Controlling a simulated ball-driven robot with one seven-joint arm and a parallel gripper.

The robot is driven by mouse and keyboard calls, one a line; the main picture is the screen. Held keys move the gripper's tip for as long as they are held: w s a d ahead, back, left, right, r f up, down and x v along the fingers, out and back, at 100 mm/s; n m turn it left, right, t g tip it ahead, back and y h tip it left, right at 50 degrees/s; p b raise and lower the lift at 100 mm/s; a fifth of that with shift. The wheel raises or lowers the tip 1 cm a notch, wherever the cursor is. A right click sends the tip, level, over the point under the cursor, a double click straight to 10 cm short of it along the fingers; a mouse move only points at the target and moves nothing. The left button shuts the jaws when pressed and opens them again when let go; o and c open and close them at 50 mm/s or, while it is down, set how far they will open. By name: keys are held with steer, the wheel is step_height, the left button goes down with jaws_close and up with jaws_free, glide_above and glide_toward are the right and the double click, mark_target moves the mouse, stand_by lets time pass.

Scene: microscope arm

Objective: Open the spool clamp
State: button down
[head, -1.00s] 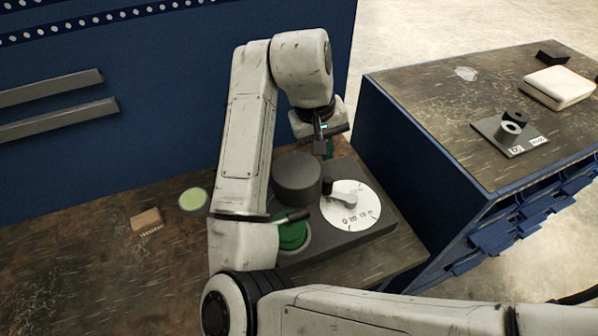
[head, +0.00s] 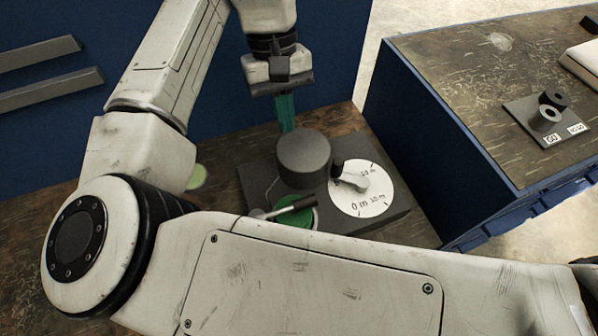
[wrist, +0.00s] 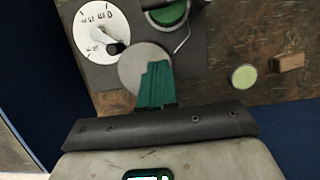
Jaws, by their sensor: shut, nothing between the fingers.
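A dark fixture plate (head: 390,222) lies on the bench with a tall grey cylinder (head: 303,155), a white marked dial (head: 362,205) and a green disc (head: 296,220). A lever with a dark handle (head: 292,205) lies across the green disc; which part is the spool clamp, I cannot tell for sure. In the wrist view the green disc (wrist: 169,13) is at the top, right of the dial (wrist: 98,22). My gripper (head: 287,130) has green fingers, shut and empty, behind the grey cylinder in the head view. In the wrist view the fingertips (wrist: 157,64) overlap the cylinder; contact is unclear.
A pale green disc (wrist: 244,77) and a tan block (wrist: 289,62) lie on the bench beside the fixture. A second bench (head: 470,95) at right holds a dark plate (head: 530,125) with two cylinders and a white box (head: 585,62).

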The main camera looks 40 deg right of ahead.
steer(key=x, duration=0.3)
steer(key=s+p+x, duration=0.1)
steer(key=x, duration=0.3)
steer(key=s+p+x, duration=0.1)
steer(key=x, duration=0.3)
steer(key=shift+s+a+r, duration=0.1)
steer(key=shift+a+r, duration=0.25)
steer(key=shift+a, duration=0.05)
steer(key=shift+s+a+f, duration=0.2)
steer(key=shift+s+f, duration=0.1)
steer(key=shift+s, duration=0.4)
steer(key=shift+s+a, duration=0.15)
